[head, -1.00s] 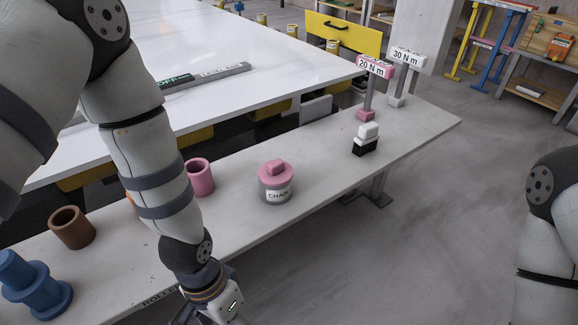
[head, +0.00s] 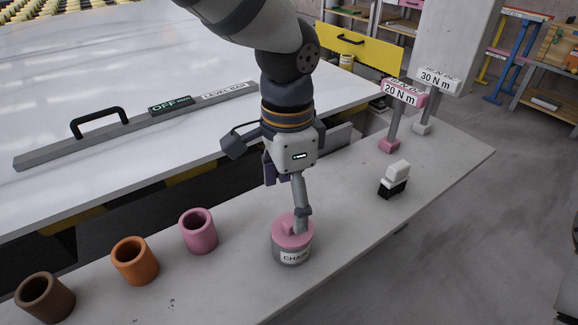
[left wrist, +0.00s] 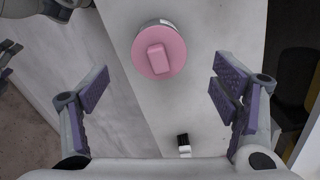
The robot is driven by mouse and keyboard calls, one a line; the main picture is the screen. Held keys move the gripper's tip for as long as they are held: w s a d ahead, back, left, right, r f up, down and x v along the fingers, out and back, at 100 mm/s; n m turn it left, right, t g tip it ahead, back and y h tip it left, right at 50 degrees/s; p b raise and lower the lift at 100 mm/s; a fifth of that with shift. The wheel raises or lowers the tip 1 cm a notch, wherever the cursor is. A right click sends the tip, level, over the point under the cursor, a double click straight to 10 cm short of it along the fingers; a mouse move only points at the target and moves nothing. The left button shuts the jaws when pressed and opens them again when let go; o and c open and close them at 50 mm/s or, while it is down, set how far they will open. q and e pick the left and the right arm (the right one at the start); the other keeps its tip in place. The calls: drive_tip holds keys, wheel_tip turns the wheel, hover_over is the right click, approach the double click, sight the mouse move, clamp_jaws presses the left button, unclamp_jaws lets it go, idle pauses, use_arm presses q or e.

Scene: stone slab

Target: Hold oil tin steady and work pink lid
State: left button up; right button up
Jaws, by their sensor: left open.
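The oil tin (head: 280,250) is a short grey round tin with a "CHAIN" label, upright on the stone slab. Its pink lid (head: 281,234) is on top, with a raised bar-shaped grip. In the left wrist view the pink lid (left wrist: 152,68) lies between the spread fingers, a little toward the top. My left gripper (head: 284,203) points down over the tin, open and empty. One finger overlaps the lid in the head view; I cannot tell whether it touches. A jointed grey part cut off at the wrist view's top left may be my right gripper; its jaws are unclear.
Pink (head: 198,232), orange (head: 135,262) and brown (head: 45,298) cups stand left of the tin on the slab (head: 345,235). A black-and-white block (head: 394,180) and the 20 N m (head: 404,94) and 30 N m (head: 439,80) signs stand right. A level bar (head: 140,125) lies on the white table.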

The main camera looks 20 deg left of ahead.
sight(288, 241)
use_arm(q)
wheel_tip(288, 241, down, 12)
drive_tip(key=shift+s+b, duration=0.15)
drive_tip(key=shift+b, duration=0.55)
use_arm(e)
drive_tip(key=shift+s+f+g, duration=0.4)
drive_tip(key=shift+s+f, duration=0.5)
drive_tip(key=shift+s, duration=0.2)
use_arm(q)
drive_tip(key=shift+c, duration=0.2)
drive_tip(key=c, duration=1.7)
drive_tip(key=shift+c, duration=0.2)
drive_tip(key=o, duration=1.8)
